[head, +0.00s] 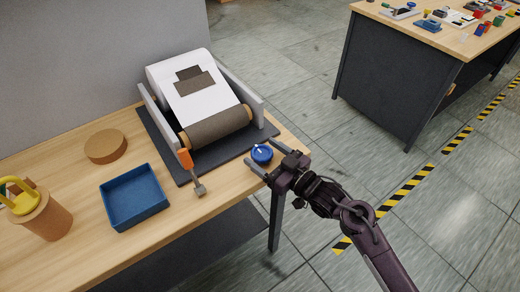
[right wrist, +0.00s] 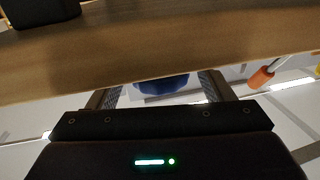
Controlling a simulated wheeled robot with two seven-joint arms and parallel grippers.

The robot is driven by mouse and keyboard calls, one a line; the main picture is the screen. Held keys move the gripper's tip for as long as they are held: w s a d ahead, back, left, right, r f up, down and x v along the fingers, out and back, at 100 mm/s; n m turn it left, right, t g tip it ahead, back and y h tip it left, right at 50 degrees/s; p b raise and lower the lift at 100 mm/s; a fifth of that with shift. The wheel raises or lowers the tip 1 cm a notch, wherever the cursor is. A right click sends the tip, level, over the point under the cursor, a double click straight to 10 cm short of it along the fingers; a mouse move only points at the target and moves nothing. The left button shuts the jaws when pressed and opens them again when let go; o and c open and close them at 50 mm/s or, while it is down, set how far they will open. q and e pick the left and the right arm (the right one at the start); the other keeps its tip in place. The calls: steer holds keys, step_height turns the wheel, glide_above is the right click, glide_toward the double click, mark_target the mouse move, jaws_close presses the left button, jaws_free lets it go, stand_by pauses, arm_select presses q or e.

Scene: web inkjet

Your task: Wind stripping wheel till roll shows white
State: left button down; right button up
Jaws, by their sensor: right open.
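The printer unit has a white sheet (head: 200,95) with a dark stepped patch, running down to a dark grey-brown roll (head: 218,126) with tan ends between two grey side plates. A blue wheel (head: 262,154) with a white mark is at the table's right corner, beside the unit. My right gripper (head: 265,161) is open at this wheel, its fingers on either side. In the right wrist view the blue wheel (right wrist: 160,84) shows between the spread fingers, partly hidden by the gripper body; contact cannot be told. My left gripper is not in view.
An orange-handled lever (head: 186,160) stands at the unit's front. A blue tray (head: 134,197), a round tan disc (head: 106,146) and a brown cup (head: 43,215) with yellow handles are on the table's left. A second table (head: 405,70) is at the far right.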

steer(key=shift+x, duration=0.8)
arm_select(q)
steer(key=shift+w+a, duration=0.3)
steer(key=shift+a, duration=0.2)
arm_select(e)
steer(key=c, duration=1)
steer(key=shift+o, duration=0.2)
steer(key=shift+a+m+t+h+p, duration=0.1)
steer(key=shift+m+t+h+p, duration=0.95)
steer(key=shift+m+t+h, duration=0.5)
steer(key=m+t+h, duration=0.1)
steer(key=m+h, duration=0.1)
steer(key=h, duration=0.1)
steer(key=shift+p, duration=0.35)
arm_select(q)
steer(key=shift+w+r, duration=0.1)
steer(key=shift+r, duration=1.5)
arm_select(e)
steer(key=shift+w+m+t+h, duration=0.1)
steer(key=shift+m+t+h, duration=0.7)
steer(key=shift+h, duration=0.85)
steer(key=shift+m, duration=0.25)
steer(key=o, duration=1)
steer(key=shift+c, duration=0.2)
